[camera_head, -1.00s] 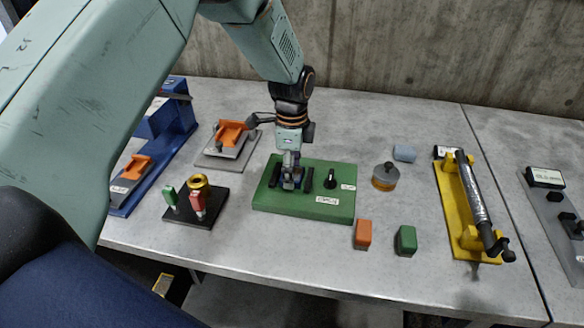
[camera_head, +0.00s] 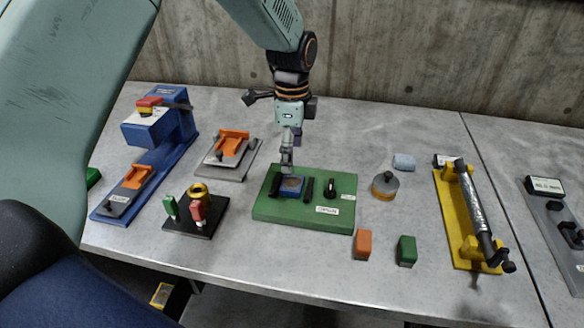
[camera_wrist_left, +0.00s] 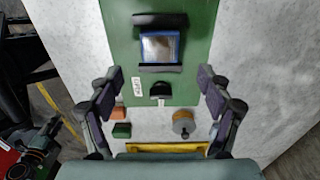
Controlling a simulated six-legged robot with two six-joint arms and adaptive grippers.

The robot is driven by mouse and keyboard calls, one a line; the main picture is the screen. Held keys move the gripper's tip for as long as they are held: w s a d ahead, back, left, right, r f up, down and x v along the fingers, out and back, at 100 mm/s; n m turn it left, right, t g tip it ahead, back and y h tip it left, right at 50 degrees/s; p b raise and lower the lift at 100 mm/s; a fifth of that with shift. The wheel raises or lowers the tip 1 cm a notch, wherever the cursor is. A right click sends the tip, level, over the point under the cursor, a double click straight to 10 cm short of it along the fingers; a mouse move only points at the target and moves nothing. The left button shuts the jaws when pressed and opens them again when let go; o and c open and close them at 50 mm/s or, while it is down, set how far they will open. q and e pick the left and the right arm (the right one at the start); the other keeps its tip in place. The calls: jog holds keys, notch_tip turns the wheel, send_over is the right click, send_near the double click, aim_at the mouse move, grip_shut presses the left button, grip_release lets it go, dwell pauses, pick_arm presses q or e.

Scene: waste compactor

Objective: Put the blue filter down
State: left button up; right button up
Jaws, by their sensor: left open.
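The blue filter (camera_head: 291,186) sits on the green board (camera_head: 335,216), between two black rails. It shows in the left wrist view as a blue-rimmed square with a grey face (camera_wrist_left: 160,47), between two black bars. My left gripper (camera_head: 288,160) is above the filter and apart from it. In the left wrist view the fingers of my left gripper (camera_wrist_left: 160,105) are spread wide with nothing between them. The right gripper is not in view.
A black knob (camera_head: 331,186) stands on the board's right part. Orange (camera_head: 363,244) and green (camera_head: 407,250) blocks lie in front of it. A round canister (camera_head: 385,185) and yellow fixture (camera_head: 465,215) stand right, a black stand (camera_head: 197,215) and blue press (camera_head: 165,150) left.

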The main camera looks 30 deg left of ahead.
pick_arm(q)
notch_tip(320, 180, up, 4)
send_over(291, 183)
jog(key=shift+w+r, duration=0.1)
jog(key=shift+d, duration=0.1)
notch_tip(291, 183, down, 12)
notch_tip(291, 183, up, 2)
jog(key=shift+w+r, duration=0.1)
jog(key=shift+r, duration=0.1)
jog(key=shift+s+r, duration=0.2)
jog(key=shift+r, duration=0.3)
jog(key=shift+w+f, duration=0.1)
jog(key=shift+w, duration=0.05)
